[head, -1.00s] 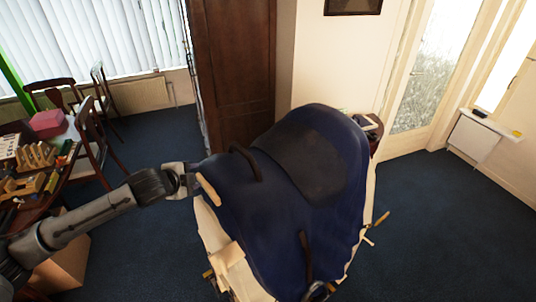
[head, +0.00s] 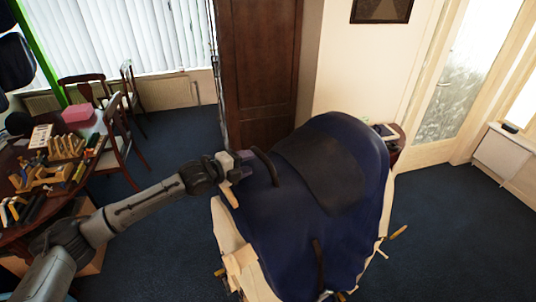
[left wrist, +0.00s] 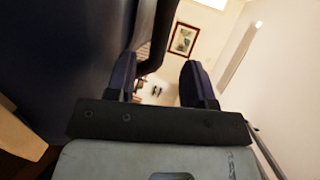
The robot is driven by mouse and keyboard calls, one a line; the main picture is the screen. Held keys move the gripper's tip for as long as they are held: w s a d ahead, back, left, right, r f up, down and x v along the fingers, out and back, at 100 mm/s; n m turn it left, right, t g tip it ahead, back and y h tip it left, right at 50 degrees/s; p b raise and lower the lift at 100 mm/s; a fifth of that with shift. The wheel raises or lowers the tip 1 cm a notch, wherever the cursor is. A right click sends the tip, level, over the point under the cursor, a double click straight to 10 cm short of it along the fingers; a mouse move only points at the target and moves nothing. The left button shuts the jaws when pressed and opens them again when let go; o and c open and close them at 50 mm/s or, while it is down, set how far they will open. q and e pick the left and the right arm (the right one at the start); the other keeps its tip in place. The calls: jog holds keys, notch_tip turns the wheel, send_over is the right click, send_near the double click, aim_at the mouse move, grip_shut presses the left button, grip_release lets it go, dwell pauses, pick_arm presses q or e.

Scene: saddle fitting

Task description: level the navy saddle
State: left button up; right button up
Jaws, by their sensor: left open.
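The navy saddle (head: 275,235) lies draped over a pale wooden stand (head: 235,250). It has a darker seat patch (head: 325,170). More of the stand shows at its lower left than at its right; I cannot tell the exact tilt. A dark curved handle (head: 264,162) is on its left side, and a second handle (head: 318,265) is near the front. My left gripper (head: 243,164) is open close beside the left handle. In the left wrist view, the handle (left wrist: 162,35) shows beyond the open fingers (left wrist: 158,85), nearer the left finger; no contact is clear. My right gripper is not seen.
A table at left holds wooden racks (head: 65,150) and a pink box (head: 77,113); chairs (head: 115,140) stand beside it. A wooden peg (head: 231,197) juts from the stand below my left gripper. Open blue carpet (head: 460,215) lies to the right.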

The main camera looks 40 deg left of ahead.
pick_arm(q)
jog(key=p+x, duration=0.1)
jog(key=x, duration=0.7)
jog(key=shift+w+d, duration=0.1)
jog(key=shift+w, duration=0.25)
jog(key=shift+c, duration=0.3)
grip_shut()
